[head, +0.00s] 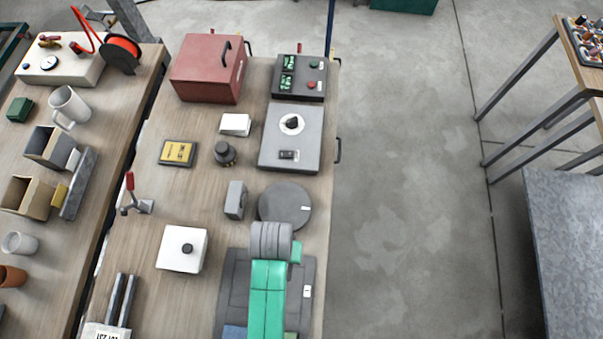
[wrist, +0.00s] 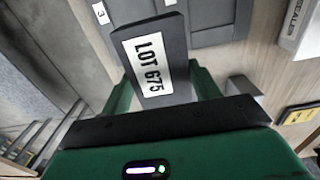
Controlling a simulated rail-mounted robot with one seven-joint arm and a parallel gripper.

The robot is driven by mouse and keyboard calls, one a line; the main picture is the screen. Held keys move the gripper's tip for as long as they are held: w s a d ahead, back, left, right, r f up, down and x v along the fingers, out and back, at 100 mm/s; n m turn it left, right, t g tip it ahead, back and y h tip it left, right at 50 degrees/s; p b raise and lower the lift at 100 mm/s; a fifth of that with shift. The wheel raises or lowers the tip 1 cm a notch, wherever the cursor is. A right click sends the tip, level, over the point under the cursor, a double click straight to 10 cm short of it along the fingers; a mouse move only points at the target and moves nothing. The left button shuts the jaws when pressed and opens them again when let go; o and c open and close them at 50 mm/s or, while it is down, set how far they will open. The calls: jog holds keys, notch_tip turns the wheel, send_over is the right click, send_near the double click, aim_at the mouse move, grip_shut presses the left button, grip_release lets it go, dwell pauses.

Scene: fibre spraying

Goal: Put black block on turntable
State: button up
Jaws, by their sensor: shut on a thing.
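My gripper (wrist: 160,78) shows in the wrist view with its green fingers shut on the black block (wrist: 177,40). The block is a dark slab with a white "LOT 675" label facing the camera, and its far end sticks out beyond the fingers. In the head view my arm covers the block and most of the gripper. The turntable (head: 284,203) is a round dark grey disc with a small white mark, just beyond my wrist in the head view. Its top looks empty. I cannot make out the turntable in the wrist view.
A dark panelled mat (head: 232,290) lies under my arm. A grey block (head: 235,200) stands left of the turntable. A white box with a black knob (head: 183,249) is at left. A grey dial unit (head: 291,150) and a dark knob-shaped piece (head: 225,154) stand behind.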

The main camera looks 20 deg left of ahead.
jog(key=shift+w, duration=0.15)
send_over(284, 207)
jog(key=shift+d+f+b, duration=0.1)
jog(key=shift+f+b, duration=0.2)
jog(key=shift+f, duration=0.45)
jog(key=shift+w+f, duration=0.1)
jog(key=shift+f, duration=1.65)
jog(key=shift+f, duration=0.15)
jog(key=o, duration=1.4)
jog(key=shift+c, duration=0.2)
notch_tip(284, 207, up, 12)
jog(key=shift+p, duration=0.45)
